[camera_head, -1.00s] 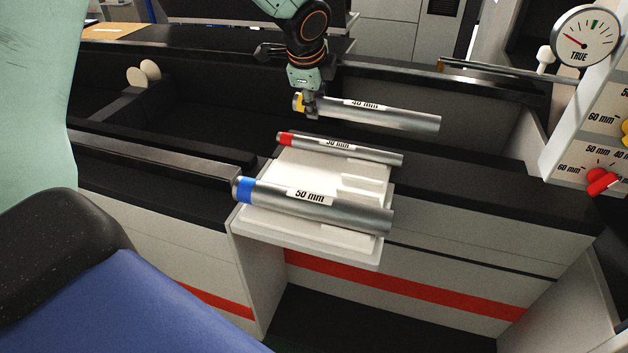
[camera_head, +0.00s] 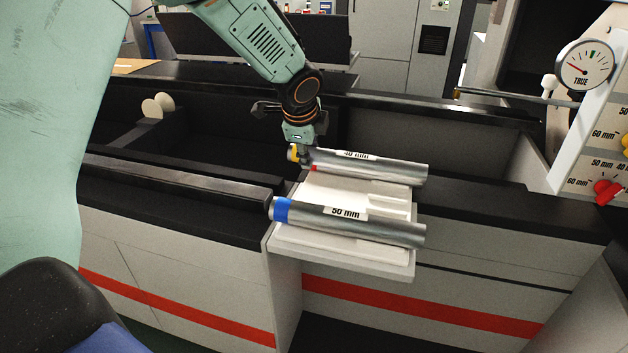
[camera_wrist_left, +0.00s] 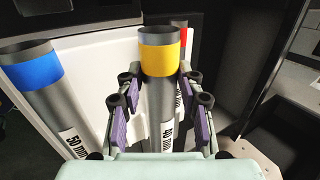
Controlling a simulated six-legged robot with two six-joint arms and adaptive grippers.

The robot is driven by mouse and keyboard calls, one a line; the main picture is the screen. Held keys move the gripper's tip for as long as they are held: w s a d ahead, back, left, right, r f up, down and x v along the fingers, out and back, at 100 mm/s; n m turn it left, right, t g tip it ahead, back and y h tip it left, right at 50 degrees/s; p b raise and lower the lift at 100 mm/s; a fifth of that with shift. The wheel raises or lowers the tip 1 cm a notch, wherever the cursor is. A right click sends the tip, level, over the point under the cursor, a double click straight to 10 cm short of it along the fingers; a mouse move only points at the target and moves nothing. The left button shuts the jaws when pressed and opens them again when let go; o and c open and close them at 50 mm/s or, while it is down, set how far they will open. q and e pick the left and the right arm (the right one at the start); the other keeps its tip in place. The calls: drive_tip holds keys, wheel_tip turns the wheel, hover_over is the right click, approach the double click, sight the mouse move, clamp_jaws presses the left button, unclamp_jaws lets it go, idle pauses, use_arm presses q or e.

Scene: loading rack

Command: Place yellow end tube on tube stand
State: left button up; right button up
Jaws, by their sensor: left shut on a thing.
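The yellow end tube (camera_head: 385,167), a grey metal tube labelled 40 mm, is in the grasp of my left gripper (camera_head: 305,157) near its yellow end. In the left wrist view the gripper's purple-padded fingers (camera_wrist_left: 160,95) close on both sides of the tube (camera_wrist_left: 160,62). The tube is over the rear of the white tube stand (camera_head: 340,192), roughly level, and largely hides the red end tube (camera_head: 315,169). I cannot tell whether the two tubes touch. The blue end tube (camera_head: 385,228), labelled 50 mm, lies along the stand's front. My right gripper is out of view.
The stand sits on a counter with a red stripe (camera_head: 400,302). Dark troughs (camera_head: 240,135) lie behind it on the left. A gauge (camera_head: 585,64) and a panel with yellow and red knobs (camera_head: 605,190) stand at the right.

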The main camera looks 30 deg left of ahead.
use_arm(q)
drive_tip(key=f, duration=0.1)
drive_tip(key=f+b, duration=0.1)
drive_tip(key=f, duration=0.1)
drive_tip(key=w+d+f, duration=0.1)
drive_tip(key=f, duration=0.1)
drive_tip(key=shift+b, duration=0.4)
drive_tip(key=shift+f, duration=0.25)
drive_tip(key=shift+s+a, duration=0.25)
drive_tip(key=shift+a, duration=0.1)
drive_tip(key=o, duration=0.9)
drive_tip(key=shift+w+d, duration=0.2)
drive_tip(key=shift+d, duration=0.05)
drive_tip(key=shift+o, duration=0.6)
drive_tip(key=shift+s+a, duration=0.2)
drive_tip(key=shift+d+r, duration=0.15)
drive_tip(key=shift+r, duration=0.1)
drive_tip(key=p+v, duration=0.2)
drive_tip(key=v, duration=0.9)
drive_tip(key=shift+s+r, duration=0.2)
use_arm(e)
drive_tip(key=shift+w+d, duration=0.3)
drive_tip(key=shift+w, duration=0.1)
use_arm(q)
drive_tip(key=shift+w, duration=0.1)
